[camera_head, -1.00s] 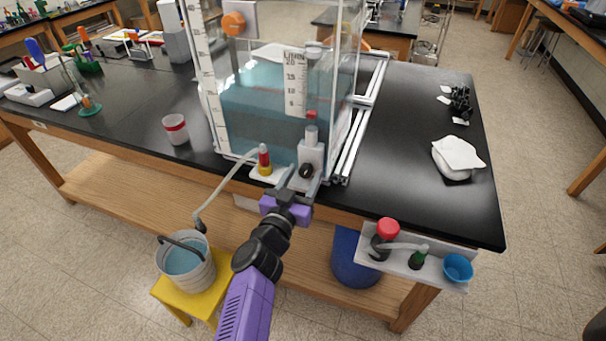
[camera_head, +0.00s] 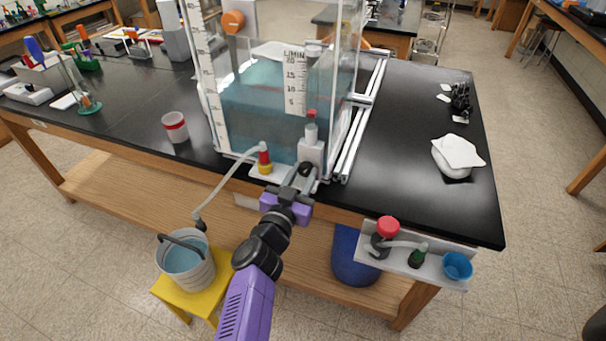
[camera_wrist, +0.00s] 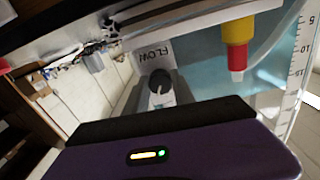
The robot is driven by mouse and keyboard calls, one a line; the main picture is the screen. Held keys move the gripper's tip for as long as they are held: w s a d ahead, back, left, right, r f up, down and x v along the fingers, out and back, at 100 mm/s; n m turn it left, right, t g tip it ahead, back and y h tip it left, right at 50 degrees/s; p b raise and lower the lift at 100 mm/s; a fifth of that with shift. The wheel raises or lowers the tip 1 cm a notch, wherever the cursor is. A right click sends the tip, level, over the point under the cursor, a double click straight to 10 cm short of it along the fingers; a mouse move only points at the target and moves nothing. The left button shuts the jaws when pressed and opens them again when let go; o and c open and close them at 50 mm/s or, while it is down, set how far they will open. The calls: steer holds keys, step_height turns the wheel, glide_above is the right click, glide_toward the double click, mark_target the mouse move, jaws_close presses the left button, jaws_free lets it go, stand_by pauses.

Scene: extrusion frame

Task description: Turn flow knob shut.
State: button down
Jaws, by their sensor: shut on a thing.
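The black flow knob (camera_head: 306,168) sits low on the front of a white valve block (camera_head: 312,151), below the flow scale marked L/MIN (camera_head: 295,82). In the wrist view the knob (camera_wrist: 160,84) shows below the FLOW label (camera_wrist: 155,53). My gripper (camera_head: 305,175) reaches it from the front, with its grey fingers on both sides of the knob, and is shut on it. The fingertips partly cover the knob in the head view. In the wrist view my purple gripper body hides most of the fingers.
A red and yellow valve (camera_head: 264,160) with a hose stands close left of the knob. The hose runs down to a bucket (camera_head: 184,262) on a yellow stool. A clear water tank (camera_head: 262,110) rises behind. The black bench top (camera_head: 410,130) is mostly clear at right.

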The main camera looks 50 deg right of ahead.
steer(key=m, duration=0.6)
steer(key=m+b, duration=0.1)
steer(key=m, duration=0.5)
stand_by(0.6)
steer(key=c, duration=1.1)
jaws_free()
steer(key=shift+o, duration=0.2)
steer(key=b+v, duration=0.2)
steer(key=v, duration=0.5)
steer(key=shift+s+a, duration=0.15)
steer(key=shift+a, duration=0.2)
steer(key=shift+r, duration=0.1)
